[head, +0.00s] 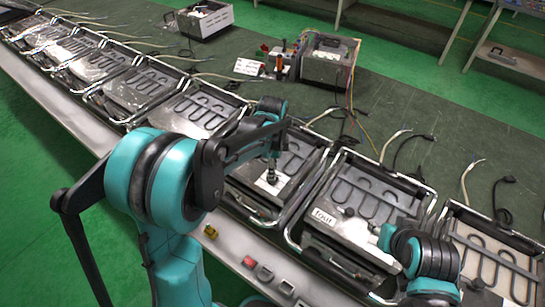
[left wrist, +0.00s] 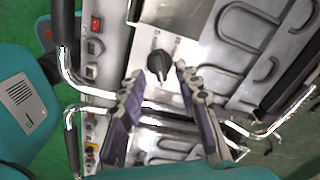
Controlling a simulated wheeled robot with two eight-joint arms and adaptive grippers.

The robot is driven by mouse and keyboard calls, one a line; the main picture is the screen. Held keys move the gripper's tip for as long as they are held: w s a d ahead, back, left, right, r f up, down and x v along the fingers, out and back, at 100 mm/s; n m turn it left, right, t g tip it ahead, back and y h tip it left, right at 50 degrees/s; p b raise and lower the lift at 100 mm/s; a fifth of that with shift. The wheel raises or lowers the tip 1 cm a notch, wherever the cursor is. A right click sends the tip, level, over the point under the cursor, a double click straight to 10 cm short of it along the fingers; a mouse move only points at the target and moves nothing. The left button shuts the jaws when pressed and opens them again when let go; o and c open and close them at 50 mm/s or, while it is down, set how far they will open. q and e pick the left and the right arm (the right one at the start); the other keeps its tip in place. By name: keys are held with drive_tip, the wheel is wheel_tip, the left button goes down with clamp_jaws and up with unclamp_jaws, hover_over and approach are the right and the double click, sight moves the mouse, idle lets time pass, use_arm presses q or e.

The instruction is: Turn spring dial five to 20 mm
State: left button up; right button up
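A black dial knob (left wrist: 158,63) sits on a pale plate of one heating unit in the left wrist view. In the head view, the pale plate (head: 270,181) lies right under my left gripper (head: 272,167), which points down at the knob. In the left wrist view, my left gripper (left wrist: 160,76) has its two fingers spread apart, with the knob showing between and just beyond the tips. I cannot tell whether a finger touches it. The knob's pointer and scale are too small to read. Part of my right arm shows at lower right; its gripper cannot be made out.
Several similar heating units stand in a row, with metal handles close to my left gripper. The right neighbour (head: 360,205) has a black knob and a paper label. Red and grey switches (head: 248,262) line the front edge. Loose cables lie behind on the green bench.

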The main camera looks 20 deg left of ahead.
use_arm(q)
wheel_tip(320, 180, up, 9)
drive_tip(key=shift+f, duration=0.1)
idle(0.3)
drive_tip(key=shift+s, duration=0.1)
drive_tip(key=s+a+n+t, duration=0.1)
drive_tip(key=s+n+t, duration=0.2)
drive_tip(key=s+n, duration=0.5)
drive_tip(key=s+a+n+t+b, duration=0.1)
drive_tip(key=s+n+t, duration=0.3)
drive_tip(key=s+n, duration=0.4)
drive_tip(key=shift+s+a+f, duration=0.35)
drive_tip(key=shift+s+a, duration=0.05)
drive_tip(key=shift+s, duration=0.1)
